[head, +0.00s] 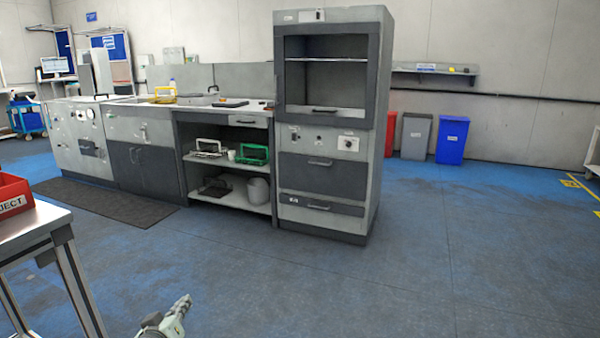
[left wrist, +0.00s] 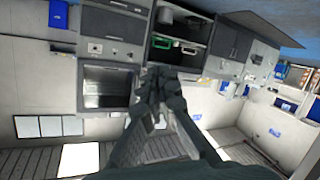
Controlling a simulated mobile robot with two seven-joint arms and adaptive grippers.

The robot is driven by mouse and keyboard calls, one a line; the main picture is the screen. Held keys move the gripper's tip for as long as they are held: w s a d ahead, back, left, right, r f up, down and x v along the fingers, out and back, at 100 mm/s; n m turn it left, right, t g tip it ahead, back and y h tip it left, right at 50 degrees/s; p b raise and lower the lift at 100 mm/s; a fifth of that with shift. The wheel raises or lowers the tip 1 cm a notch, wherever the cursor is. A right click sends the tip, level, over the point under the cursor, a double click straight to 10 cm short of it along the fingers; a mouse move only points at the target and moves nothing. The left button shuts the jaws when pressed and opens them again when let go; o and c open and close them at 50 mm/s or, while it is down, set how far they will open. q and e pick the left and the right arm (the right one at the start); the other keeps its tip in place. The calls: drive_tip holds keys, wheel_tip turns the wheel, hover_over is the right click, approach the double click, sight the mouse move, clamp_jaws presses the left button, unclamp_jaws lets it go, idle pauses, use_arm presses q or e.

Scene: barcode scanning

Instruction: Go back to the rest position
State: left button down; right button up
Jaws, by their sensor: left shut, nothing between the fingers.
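My left gripper (head: 181,303) shows at the bottom of the head view, left of centre. It is over the blue floor, to the right of the table's legs. Its fingers are together and hold nothing. In the left wrist view the dark gripper fingers (left wrist: 158,84) close together at the middle of the picture, with cabinets far beyond them. Nothing touches the gripper. My right gripper is in neither view.
A metal table (head: 42,222) with a red bin (head: 14,200) marked "JECT" stands at the left edge. A grey counter (head: 145,130) and tall cabinet (head: 330,170) stand further back. Red (head: 390,134), grey (head: 415,136) and blue (head: 452,140) bins line the wall. The floor at right is clear.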

use_arm(q)
drive_tip(key=s+d+f+m+g, duration=0.25)
drive_tip(key=s+f, duration=0.55)
drive_tip(key=f, duration=0.4)
drive_tip(key=s+f+m+g, duration=0.1)
drive_tip(key=s+f+g, duration=0.2)
drive_tip(key=s+f, duration=0.3)
drive_tip(key=s+a+f+m+g+y, duration=0.1)
drive_tip(key=s+f+g, duration=0.3)
drive_tip(key=s, duration=1.2)
drive_tip(key=s+f+m+g, duration=0.2)
drive_tip(key=s+f+g, duration=0.1)
drive_tip(key=s+f, duration=0.6)
drive_tip(key=shift+s+a+f+y, duration=0.25)
drive_tip(key=shift+s+f+y, duration=0.05)
drive_tip(key=shift+s, duration=0.8)
